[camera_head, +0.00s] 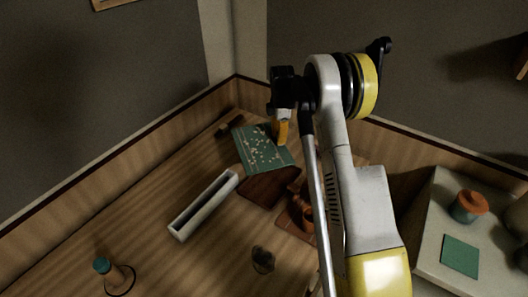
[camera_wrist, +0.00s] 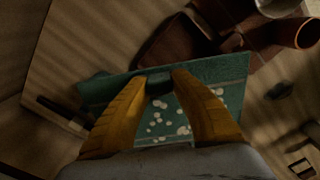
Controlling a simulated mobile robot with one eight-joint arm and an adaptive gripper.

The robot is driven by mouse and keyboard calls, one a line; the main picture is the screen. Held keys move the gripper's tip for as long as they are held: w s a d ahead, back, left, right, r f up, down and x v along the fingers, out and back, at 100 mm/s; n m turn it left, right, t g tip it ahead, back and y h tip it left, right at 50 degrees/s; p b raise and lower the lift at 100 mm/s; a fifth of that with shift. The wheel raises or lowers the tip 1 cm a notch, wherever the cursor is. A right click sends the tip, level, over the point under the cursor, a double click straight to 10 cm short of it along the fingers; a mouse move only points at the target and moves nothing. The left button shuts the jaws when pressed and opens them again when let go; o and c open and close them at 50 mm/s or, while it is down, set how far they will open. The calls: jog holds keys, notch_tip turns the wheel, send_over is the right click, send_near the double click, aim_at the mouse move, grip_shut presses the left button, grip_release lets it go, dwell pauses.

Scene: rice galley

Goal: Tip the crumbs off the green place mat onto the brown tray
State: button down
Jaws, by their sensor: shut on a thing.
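The green place mat (camera_head: 254,150) is near the far corner of the wooden table, with many pale crumbs scattered on it. It also shows in the wrist view (camera_wrist: 215,72), with crumbs seen between and beside my fingers. My gripper (camera_head: 282,135) is at the mat's right side. In the wrist view my yellow fingertips (camera_wrist: 160,80) are closed on a small dark green part at the mat's edge. The brown tray (camera_head: 266,188) lies just in front of the mat; part of it shows in the wrist view (camera_wrist: 178,42). I cannot tell whether the mat is lifted.
A long pale open box (camera_head: 206,204) lies left of the tray. A reddish-brown board with a cup (camera_head: 293,221) is right of it, partly behind my arm. A dark object (camera_head: 262,260) and a teal-topped item (camera_head: 104,266) stand nearer. Walls close in behind the mat.

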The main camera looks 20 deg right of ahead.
jog(key=w+d+f+n, duration=0.3)
jog(key=d+f+n, duration=0.3)
jog(key=d, duration=0.4)
jog(key=shift+w+f+n+b, duration=0.25)
jog(key=shift+w+n+b, duration=0.15)
jog(key=shift+n, duration=0.5)
jog(key=shift+f, duration=0.15)
